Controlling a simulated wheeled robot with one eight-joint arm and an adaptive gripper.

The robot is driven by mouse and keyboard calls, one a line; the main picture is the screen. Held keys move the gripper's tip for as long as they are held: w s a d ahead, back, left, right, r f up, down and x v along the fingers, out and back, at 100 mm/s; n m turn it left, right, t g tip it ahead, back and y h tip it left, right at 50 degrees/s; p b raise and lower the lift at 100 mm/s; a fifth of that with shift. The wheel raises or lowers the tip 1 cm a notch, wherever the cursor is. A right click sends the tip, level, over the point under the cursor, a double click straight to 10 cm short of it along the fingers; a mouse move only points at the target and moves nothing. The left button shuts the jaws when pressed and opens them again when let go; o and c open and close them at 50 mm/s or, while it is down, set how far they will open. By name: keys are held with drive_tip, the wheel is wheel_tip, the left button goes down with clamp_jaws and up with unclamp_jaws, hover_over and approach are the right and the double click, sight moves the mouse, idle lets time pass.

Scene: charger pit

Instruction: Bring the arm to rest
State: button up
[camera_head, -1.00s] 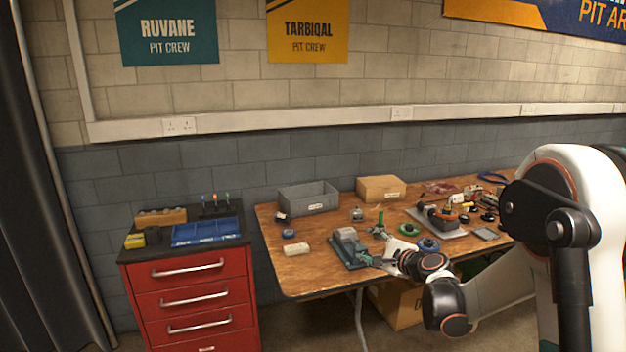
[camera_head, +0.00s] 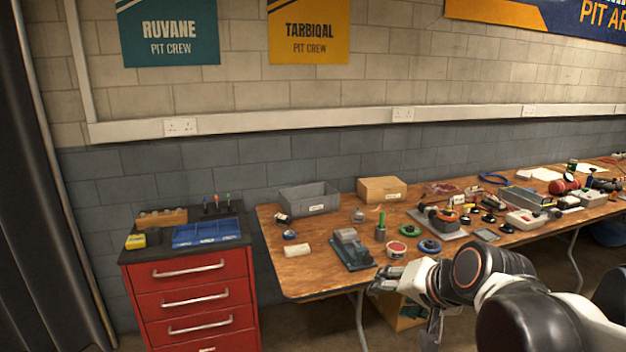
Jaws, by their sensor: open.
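My arm reaches in from the lower right corner in the head camera view. My gripper (camera_head: 402,318) is at its end, in front of the wooden workbench's front edge. Its jaws are open and hold nothing that I can see. One finger points left near the bench edge and the other points down. The grey clamp block (camera_head: 351,250) stands on the bench just up and left of the gripper, apart from it in the picture.
The workbench (camera_head: 300,270) carries a grey bin (camera_head: 309,198), a cardboard box (camera_head: 382,189), a red-lidded tin (camera_head: 396,248), a green ring (camera_head: 410,230) and many tools. A red drawer cabinet (camera_head: 190,300) stands left. A cardboard box (camera_head: 412,316) sits underneath, partly hidden.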

drive_tip(key=s+d+f+n+h, duration=0.1)
drive_tip(key=s+d+n, duration=0.1)
drive_tip(key=s, duration=0.5)
drive_tip(key=s+d+f+n+g+h, duration=0.1)
drive_tip(key=s+d+f+n, duration=0.1)
drive_tip(key=s, duration=0.5)
drive_tip(key=shift+f+n+h, duration=0.2)
drive_tip(key=shift+n+h, duration=0.2)
drive_tip(key=shift+n, duration=0.1)
